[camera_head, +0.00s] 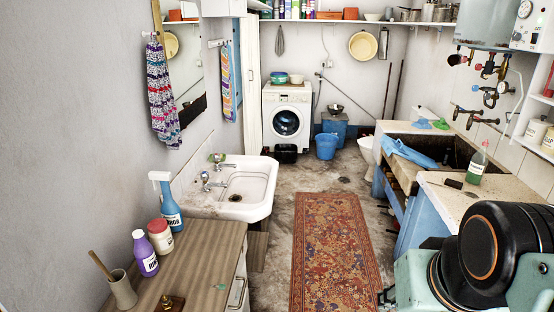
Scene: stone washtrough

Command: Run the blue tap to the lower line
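More valves with red parts (484,66) hang under the boiler. The white washbasin (262,186) at left has two metal taps, one with a greenish top (217,158) and one nearer (206,180). I cannot make out a marked line anywhere. My black and teal arm fills the lower right corner. My gripper cannot be made out clearly.
A green bottle (477,163) stands on the trough's near ledge. A blue bucket (326,146) stands on the floor. A patterned rug (335,245) covers the clear aisle. A wooden counter (205,265) holds bottles at left.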

